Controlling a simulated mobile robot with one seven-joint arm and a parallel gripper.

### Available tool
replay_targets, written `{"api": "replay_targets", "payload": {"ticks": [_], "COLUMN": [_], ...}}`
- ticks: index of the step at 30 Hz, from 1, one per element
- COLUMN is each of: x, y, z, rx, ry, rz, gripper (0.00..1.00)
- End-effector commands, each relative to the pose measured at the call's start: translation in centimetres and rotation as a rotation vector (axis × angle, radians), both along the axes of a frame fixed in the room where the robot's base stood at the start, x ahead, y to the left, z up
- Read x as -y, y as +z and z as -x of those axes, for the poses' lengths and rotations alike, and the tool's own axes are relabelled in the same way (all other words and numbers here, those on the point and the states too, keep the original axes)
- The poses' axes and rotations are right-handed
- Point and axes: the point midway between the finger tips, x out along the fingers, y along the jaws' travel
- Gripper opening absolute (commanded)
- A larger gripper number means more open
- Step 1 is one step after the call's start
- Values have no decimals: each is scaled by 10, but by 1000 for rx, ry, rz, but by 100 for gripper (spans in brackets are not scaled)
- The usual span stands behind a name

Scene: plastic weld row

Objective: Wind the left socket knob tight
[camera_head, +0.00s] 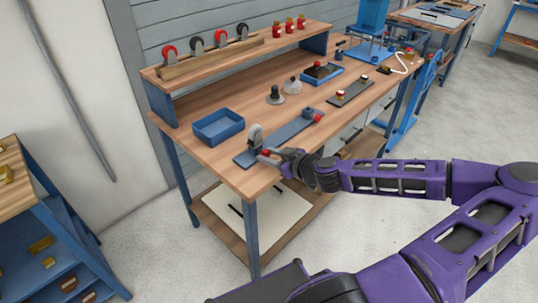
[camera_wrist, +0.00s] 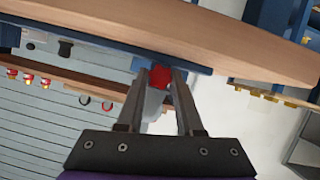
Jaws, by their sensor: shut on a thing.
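A long blue-grey plate (camera_head: 285,134) lies along the front of the workbench. A rounded grey upright part (camera_head: 255,136) stands at its left end. My gripper (camera_head: 272,155) reaches in from the right at this left end. In the wrist view, my gripper (camera_wrist: 160,82) is shut on the red left socket knob (camera_wrist: 160,76), which sits between the fingertips. In the head view the fingers mostly hide this knob. A second red knob (camera_head: 317,118) is on a block at the plate's right end, apart from my gripper. How tight either knob is cannot be told.
A blue tray (camera_head: 218,128) lies left of the plate. Two small dark and grey parts (camera_head: 275,95) stand behind it. A dark strip (camera_head: 350,93) with small knobs lies to the right. A raised shelf (camera_head: 235,50) runs along the back.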

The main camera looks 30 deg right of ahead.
Motion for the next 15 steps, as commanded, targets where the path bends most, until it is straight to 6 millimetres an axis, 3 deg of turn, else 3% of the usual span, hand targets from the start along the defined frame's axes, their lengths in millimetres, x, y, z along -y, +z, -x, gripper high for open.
{"api": "replay_targets", "payload": {"ticks": [15], "x": [3], "y": [-1], "z": [-1], "rx": [-134], "ry": [-1], "rz": [-369], "gripper": [0]}}
